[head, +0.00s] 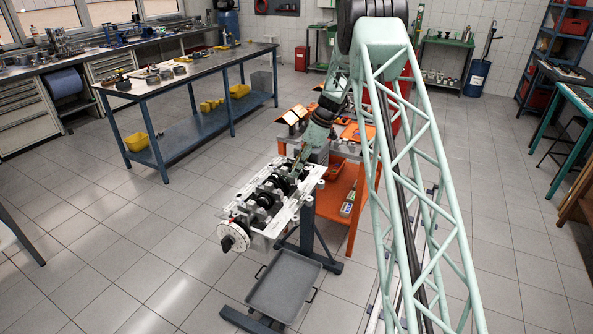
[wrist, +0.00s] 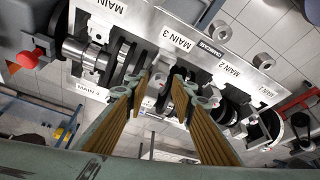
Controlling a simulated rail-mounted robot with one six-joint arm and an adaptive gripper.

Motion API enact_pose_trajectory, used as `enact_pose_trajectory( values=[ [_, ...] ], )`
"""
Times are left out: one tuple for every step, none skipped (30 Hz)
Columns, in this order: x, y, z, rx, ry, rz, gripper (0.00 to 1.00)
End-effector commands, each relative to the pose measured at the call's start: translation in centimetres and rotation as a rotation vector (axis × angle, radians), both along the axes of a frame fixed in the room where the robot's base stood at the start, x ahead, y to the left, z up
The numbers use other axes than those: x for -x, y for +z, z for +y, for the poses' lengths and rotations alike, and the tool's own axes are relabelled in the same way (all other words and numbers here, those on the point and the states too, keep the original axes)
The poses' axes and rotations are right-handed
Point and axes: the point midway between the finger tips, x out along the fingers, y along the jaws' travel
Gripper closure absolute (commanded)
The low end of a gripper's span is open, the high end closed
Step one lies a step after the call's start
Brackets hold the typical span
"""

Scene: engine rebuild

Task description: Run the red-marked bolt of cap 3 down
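The engine block (head: 300,205) sits on a stand in the head view, with a dark crankshaft and bearing caps along its top. In the wrist view its face carries the labels MAIN 1 to MAIN 4; the MAIN 3 label (wrist: 176,37) is near top centre. My gripper (wrist: 163,88) reaches down over the block close to MAIN 3. Its two brown-padded fingers are apart, with a gap between the tips. A small bolt head with a trace of red (wrist: 162,89) shows in that gap. The fingers partly hide cap 3, and contact cannot be told.
A grey drip tray (head: 284,287) lies under the block. An orange cart (head: 350,205) with parts stands just behind it. A white graduated disc (head: 233,237) projects from the block's front end. A blue workbench (head: 185,75) is at the left; the floor between is clear.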

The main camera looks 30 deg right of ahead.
Motion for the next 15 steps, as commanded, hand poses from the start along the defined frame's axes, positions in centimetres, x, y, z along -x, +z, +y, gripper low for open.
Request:
enact_pose_trajectory(
  values=[
    [-0.05, -0.25, 0.08, 0.0, 0.0, 0.0, 0.77],
    [-0.08, -0.36, 0.12, 0.0, 0.0, 0.0, 0.77],
    [-0.11, -0.48, 0.15, 0.0, 0.0, 0.0, 0.77],
    [-0.12, -0.56, 0.17, 0.0, 0.0, 0.0, 0.77],
    [-0.13, -0.62, 0.2, 0.0, 0.0, 0.0, 0.77],
    [-0.14, -0.67, 0.2, 0.0, 0.0, 0.0, 0.77],
    [-0.15, -0.69, 0.2, 0.0, 0.0, 0.0, 0.77],
    [-0.15, -0.69, 0.22, 0.0, 0.0, 0.0, 0.77],
    [-0.14, -0.7, 0.21, 0.0, 0.0, 0.0, 0.77],
    [-0.15, -0.69, 0.22, 0.0, 0.0, 0.0, 0.77],
    [-0.14, -0.7, 0.21, 0.0, 0.0, 0.0, 0.77],
    [-0.14, -0.69, 0.21, 0.0, 0.0, 0.0, 0.77],
    [-0.14, -0.69, 0.21, 0.0, 0.0, 0.0, 0.77],
    [-0.14, -0.69, 0.21, 0.0, 0.0, 0.0, 0.77],
    [-0.14, -0.69, 0.21, 0.0, 0.0, 0.0, 0.79]
  ],
)
